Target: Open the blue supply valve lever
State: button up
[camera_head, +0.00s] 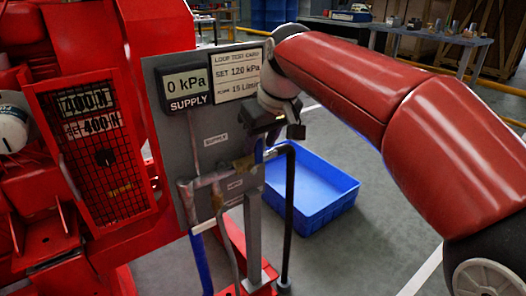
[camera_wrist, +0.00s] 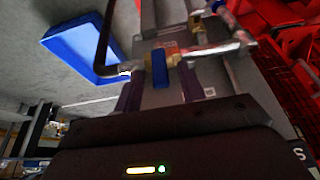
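The blue supply valve lever (camera_wrist: 160,68) sits on a brass valve body on the pipe in the wrist view. It points along my gripper's axis, across the pipe. In the head view a small part of the lever (camera_head: 259,151) shows just below my gripper. My gripper (camera_wrist: 160,82) has its two dark fingers apart, one on each side of the lever, with gaps visible between them and it. In the head view my gripper (camera_head: 262,140) is in front of the grey panel (camera_head: 215,125), and its fingers are mostly hidden. The supply display (camera_head: 187,87) reads 0 kPa.
A test card (camera_head: 237,76) is on the panel. A black upright pipe (camera_head: 289,210) stands right of the valve. A blue crate (camera_head: 325,195) is on the floor. Red machinery (camera_head: 95,140) fills the left.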

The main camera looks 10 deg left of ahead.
aim_at(260, 146)
jog(key=shift+x, duration=1.5)
grip_shut()
